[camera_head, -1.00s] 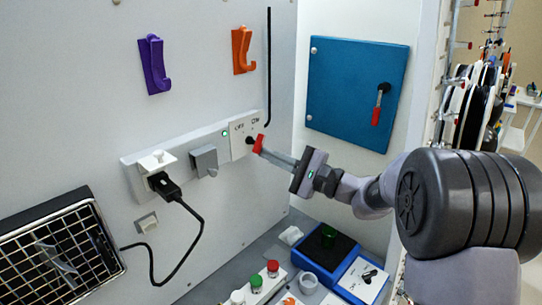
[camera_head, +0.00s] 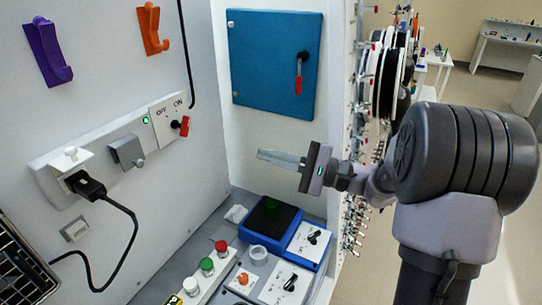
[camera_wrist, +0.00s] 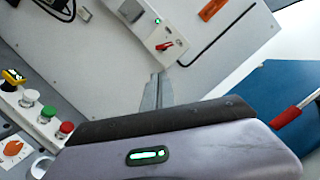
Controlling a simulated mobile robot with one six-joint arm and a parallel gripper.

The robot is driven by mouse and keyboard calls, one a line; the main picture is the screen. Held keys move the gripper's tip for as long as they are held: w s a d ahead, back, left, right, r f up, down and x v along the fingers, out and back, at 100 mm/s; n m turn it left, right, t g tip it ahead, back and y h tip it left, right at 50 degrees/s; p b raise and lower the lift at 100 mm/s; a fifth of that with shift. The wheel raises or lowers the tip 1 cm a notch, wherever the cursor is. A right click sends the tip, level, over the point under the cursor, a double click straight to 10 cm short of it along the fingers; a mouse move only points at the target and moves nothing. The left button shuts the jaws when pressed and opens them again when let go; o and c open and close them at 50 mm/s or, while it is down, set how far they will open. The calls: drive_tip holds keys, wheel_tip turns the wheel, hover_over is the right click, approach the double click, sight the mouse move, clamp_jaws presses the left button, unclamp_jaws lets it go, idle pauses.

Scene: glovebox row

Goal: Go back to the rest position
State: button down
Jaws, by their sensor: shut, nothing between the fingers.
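My gripper (camera_head: 282,158) is shut and empty in the head view. It hangs in free air in front of the pale side wall, below the blue cabinet door and to the right of the switch panel. The switch also shows in the wrist view (camera_wrist: 165,46). A clear gap separates the fingers from it.
The blue door (camera_head: 275,60) with a red handle (camera_head: 299,80) is above my gripper. Spools hang behind my arm.

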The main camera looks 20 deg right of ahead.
drive_tip(key=shift+s+d, duration=0.1)
drive_tip(key=s+a+f+n+g+h+b, duration=0.2)
drive_tip(key=s+a+f+n+g+h, duration=0.15)
drive_tip(key=s+a, duration=0.45)
drive_tip(key=s+a+f+n+g+h+b, duration=0.2)
drive_tip(key=s+a+f+g, duration=0.25)
drive_tip(key=s, duration=0.45)
drive_tip(key=s+d+f+n+t+h+b, duration=0.2)
drive_tip(key=s+d+f+n+t+h, duration=0.1)
drive_tip(key=s+d+h, duration=0.3)
drive_tip(key=s+f+h, duration=0.1)
drive_tip(key=s+h, duration=0.1)
drive_tip(key=shift+d+f+h, duration=0.2)
drive_tip(key=shift+f+h, duration=0.15)
drive_tip(key=shift+s+a, duration=0.15)
drive_tip(key=shift+a, duration=0.05)
